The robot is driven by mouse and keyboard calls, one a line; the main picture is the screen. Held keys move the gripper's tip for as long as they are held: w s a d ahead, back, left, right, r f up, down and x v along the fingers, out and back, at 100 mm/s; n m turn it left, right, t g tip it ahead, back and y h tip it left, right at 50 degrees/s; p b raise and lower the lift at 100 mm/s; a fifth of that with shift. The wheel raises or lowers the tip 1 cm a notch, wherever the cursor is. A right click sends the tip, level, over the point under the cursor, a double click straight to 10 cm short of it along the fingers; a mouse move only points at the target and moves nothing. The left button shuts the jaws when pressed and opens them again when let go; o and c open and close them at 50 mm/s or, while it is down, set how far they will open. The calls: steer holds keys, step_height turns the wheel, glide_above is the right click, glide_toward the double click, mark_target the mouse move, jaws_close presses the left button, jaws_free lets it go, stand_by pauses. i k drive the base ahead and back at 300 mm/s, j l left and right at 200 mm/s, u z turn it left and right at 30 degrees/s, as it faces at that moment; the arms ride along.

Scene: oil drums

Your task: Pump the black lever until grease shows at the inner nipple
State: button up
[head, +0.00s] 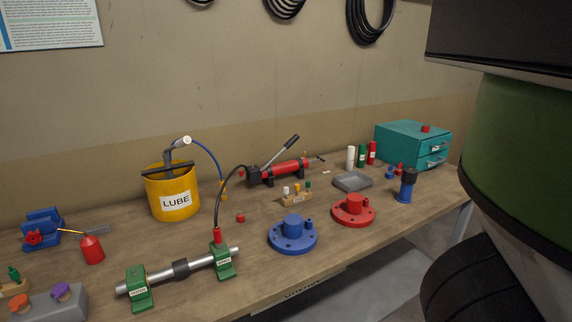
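A red hand pump (285,170) lies at the back of the bench. A dark grey lever (280,152) rises from its left end, tilted up to the right. A black hose (219,195) arches from the pump down to a red fitting (217,236) on top of the right green bearing block (224,262). A left green block (139,290) carries the other end of the steel shaft (160,282). The blocks' labels are too small to read surely. I cannot make out grease at either block. My gripper is not in view.
A yellow LUBE bucket (172,197) with a blue hose (208,158) stands behind the shaft. Blue (292,236) and red (353,211) flanged parts, a grey tray (352,182) and a teal drawer box (411,145) are to the right. A red oil can (92,250) is left.

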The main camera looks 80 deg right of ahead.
mark_target(296, 137)
steer(key=k+z, duration=0.2)
steer(key=z, duration=0.3)
steer(key=k+l+z, duration=0.1)
steer(key=z, duration=0.4)
steer(key=k, duration=0.1)
